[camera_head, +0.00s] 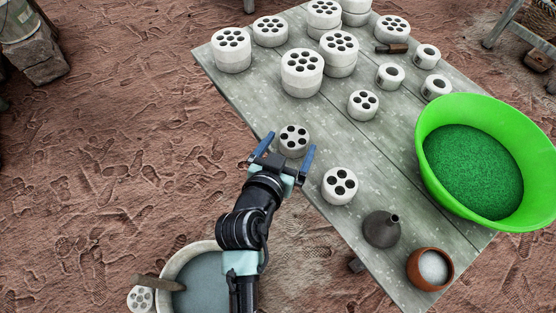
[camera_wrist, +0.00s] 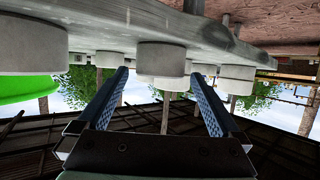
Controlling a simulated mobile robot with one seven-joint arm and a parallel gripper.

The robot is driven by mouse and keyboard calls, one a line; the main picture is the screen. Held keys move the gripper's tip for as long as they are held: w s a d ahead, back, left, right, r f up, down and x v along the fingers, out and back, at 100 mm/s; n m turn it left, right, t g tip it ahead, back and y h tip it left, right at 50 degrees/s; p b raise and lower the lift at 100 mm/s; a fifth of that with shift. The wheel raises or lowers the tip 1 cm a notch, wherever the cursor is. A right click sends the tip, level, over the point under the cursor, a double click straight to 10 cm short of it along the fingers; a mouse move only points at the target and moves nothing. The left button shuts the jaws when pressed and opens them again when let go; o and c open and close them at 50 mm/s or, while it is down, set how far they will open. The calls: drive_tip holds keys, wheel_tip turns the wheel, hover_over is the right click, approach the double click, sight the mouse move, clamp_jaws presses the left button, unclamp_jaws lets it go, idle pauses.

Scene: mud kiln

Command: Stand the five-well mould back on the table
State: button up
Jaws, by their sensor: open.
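A small round white mould (camera_head: 294,141) with several dark wells in its top stands upright near the table's left edge; it looks like the five-well mould, but its wells are too small to count surely. My gripper (camera_head: 289,143) is open, its blue fingers spread on either side of the mould's near part. In the wrist view, which is upside down, a pale round mould (camera_wrist: 160,60) shows between and beyond the open fingers (camera_wrist: 159,75). I cannot tell whether the fingers touch it. A similar mould (camera_head: 340,186) stands to the right and nearer.
The grey table (camera_head: 335,135) also holds several other white moulds, a green tub (camera_head: 438,160), a dark bottle (camera_head: 381,230) and a brown bowl of white stuff (camera_head: 416,270).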

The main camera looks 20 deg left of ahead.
drive_tip(key=v, duration=0.9)
drive_tip(key=w+d+r+t, duration=0.1)
drive_tip(key=w+r+t, duration=0.15)
drive_tip(key=r, duration=0.65)
drive_tip(key=w+d+r+m+t, duration=0.15)
drive_tip(key=w+r, duration=0.25)
drive_tip(key=r, duration=0.5)
drive_tip(key=w+d+r+t, duration=0.1)
drive_tip(key=w+r+t, duration=0.15)
drive_tip(key=r, duration=0.65)
drive_tip(key=s+d+r+t, duration=0.2)
drive_tip(key=r, duration=0.7)
drive_tip(key=s+d+r+n+t, duration=0.1)
drive_tip(key=s+d+r+t, duration=0.2)
drive_tip(key=r, duration=0.6)
drive_tip(key=s+d+r+t, duration=0.2)
drive_tip(key=s+r, duration=0.1)
drive_tip(key=r, duration=0.6)
drive_tip(key=shift+s+d, duration=0.25)
drive_tip(key=shift+n+p, duration=0.25)
drive_tip(key=shift+p, duration=0.05)
wheel_tip(320, 180, up, 19)
drive_tip(key=p, duration=1.9)
